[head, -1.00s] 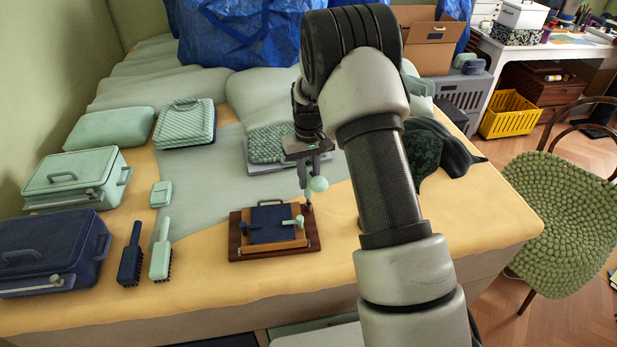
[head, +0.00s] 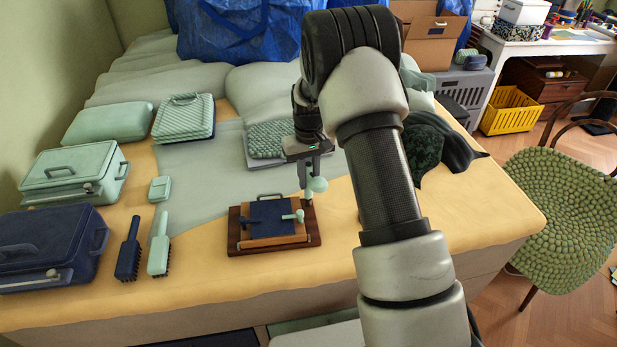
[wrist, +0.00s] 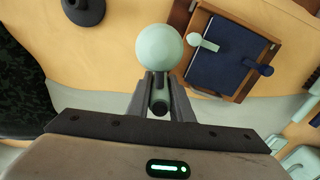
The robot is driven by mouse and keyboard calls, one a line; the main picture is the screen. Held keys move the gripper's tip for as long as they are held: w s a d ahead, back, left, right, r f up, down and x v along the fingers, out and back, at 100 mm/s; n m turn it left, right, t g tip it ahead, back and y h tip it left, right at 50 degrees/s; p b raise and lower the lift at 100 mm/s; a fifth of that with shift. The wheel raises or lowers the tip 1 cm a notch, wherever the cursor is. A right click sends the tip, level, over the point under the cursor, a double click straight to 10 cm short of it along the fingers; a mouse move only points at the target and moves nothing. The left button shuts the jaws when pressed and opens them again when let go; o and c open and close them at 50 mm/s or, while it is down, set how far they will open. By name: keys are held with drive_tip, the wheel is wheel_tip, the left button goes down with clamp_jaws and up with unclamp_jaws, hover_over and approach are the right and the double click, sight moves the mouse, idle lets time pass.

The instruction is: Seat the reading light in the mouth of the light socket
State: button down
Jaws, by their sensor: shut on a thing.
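The reading light has a mint ball head (head: 317,185), also large in the wrist view (wrist: 159,47). My gripper (head: 312,172) is shut on its short stem, just below the ball in the wrist view (wrist: 159,90). The light is held above the bed, near the right back corner of a wooden tray. A dark round base with a raised middle (wrist: 83,10), probably the light socket, stands apart from the light at the wrist view's upper left edge. Its mouth is cut off there, and my arm mostly hides that spot in the head view.
The wooden tray (head: 233,243) holds a navy panel (head: 272,220) with small mint and navy pegs. Two brushes, mint (head: 158,255) and navy (head: 128,258), and several cases lie left. A dark green bag (head: 425,150) lies right.

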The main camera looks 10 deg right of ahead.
drive_tip(key=shift+f, duration=0.45)
drive_tip(key=c, duration=1.5)
unclamp_jaws()
wheel_tip(320, 180, up, 18)
drive_tip(key=shift+f+p, duration=0.25)
drive_tip(key=shift+p, duration=0.9)
